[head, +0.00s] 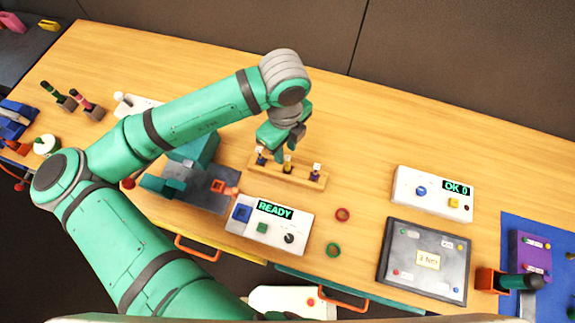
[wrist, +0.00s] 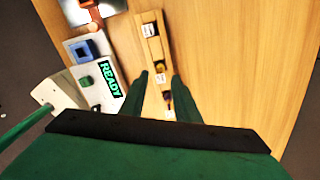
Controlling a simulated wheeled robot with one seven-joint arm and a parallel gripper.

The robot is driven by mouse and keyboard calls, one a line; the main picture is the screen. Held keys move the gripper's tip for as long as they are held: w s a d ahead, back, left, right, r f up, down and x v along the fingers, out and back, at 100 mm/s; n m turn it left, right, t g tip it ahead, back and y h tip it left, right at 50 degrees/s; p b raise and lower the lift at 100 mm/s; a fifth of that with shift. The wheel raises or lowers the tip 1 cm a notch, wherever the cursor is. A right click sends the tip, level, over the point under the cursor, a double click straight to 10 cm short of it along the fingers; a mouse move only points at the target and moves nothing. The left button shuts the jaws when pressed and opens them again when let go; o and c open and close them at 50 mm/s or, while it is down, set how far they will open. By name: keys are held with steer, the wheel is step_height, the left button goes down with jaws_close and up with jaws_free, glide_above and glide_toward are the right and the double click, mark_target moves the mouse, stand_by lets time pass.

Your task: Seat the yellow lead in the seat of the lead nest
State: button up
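A pale wooden block (head: 305,182) holds three small upright pieces with white labels. The middle piece has a yellow part and looks like the yellow lead (head: 287,167); it also shows in the wrist view (wrist: 160,67). The outer pieces look dark blue or purple. My gripper (head: 278,154) is above the block, close to the middle piece. In the wrist view its two fingers (wrist: 160,85) stand apart with nothing held between them, and the yellow part is just beyond the tips. I cannot tell which fixture is the lead nest.
A white READY panel (head: 275,242) with a blue square frame (head: 242,213) stands in front of the block. A dark tray (head: 393,265) and a white OK panel (head: 405,182) are at right. Bare table lies behind the block.

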mark_target(287, 158)
steer(key=shift+s+d+f, duration=0.1)
steer(key=shift+d+f, duration=0.05)
steer(key=shift+f, duration=1.15)
steer(key=shift+d+f, duration=0.15)
steer(key=shift+f, duration=1.1)
jaws_close()
